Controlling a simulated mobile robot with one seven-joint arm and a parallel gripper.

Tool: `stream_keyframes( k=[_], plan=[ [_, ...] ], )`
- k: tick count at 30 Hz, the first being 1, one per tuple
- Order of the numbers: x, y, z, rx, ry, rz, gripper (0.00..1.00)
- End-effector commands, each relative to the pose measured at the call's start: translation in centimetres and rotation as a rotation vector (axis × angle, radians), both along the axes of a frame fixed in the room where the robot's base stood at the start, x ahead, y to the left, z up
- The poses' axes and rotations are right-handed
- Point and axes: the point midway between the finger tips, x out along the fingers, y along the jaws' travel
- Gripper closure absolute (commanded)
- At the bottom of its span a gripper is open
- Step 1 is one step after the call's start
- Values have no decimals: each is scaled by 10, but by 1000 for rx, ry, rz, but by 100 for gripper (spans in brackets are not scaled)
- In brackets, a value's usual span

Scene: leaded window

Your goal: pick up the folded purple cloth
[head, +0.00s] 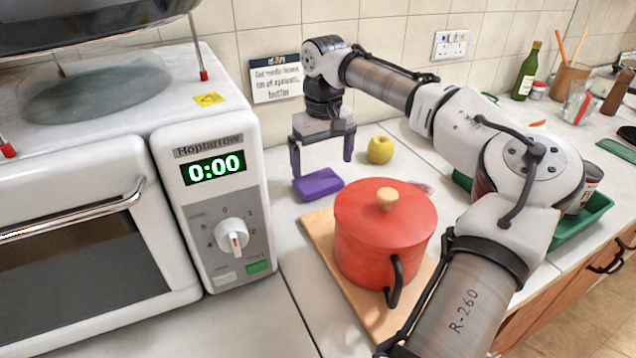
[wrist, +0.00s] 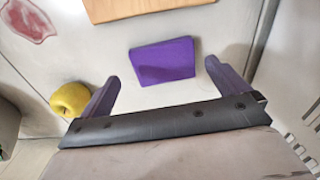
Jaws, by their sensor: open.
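The folded purple cloth (head: 318,185) lies flat on the white counter, between the microwave and the red pot in the head view. It also shows whole in the wrist view (wrist: 163,62), ahead of the fingers and between their lines. My gripper (head: 321,167) is above the cloth, pointing down, with its two purple-grey fingers wide apart. In the wrist view my gripper (wrist: 161,85) is open and empty. The head view does not show clearly how high the fingertips are over the cloth.
A red lidded pot (head: 385,235) stands on a wooden board (head: 318,222) just in front of the cloth. A white microwave (head: 215,190) stands to the left. A yellow apple (head: 380,150) sits to the right, near one finger. A green tray (head: 585,232) is farther right.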

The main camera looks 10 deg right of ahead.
Motion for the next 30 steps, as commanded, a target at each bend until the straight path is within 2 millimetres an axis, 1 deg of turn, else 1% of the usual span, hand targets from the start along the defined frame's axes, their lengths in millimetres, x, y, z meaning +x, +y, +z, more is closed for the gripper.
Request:
stream_keyframes(
  k=[4, 9, 12, 15, 20, 21, 28, 30],
  plan=[
    [-2, 0, -12, -5, 2, 1, 0],
    [-3, 1, -35, -3, 1, 0, 0],
    [-3, 2, -46, -2, 0, 1, 0],
    [-3, 2, -51, -1, -1, 0, 0],
    [-3, 2, -51, -1, -1, 0, 0],
    [-3, 2, -51, -1, -1, 0, 1],
    [-3, 2, -51, -1, -1, 0, 31],
    [-3, 2, -51, -1, -1, 0, 32]
  ],
)
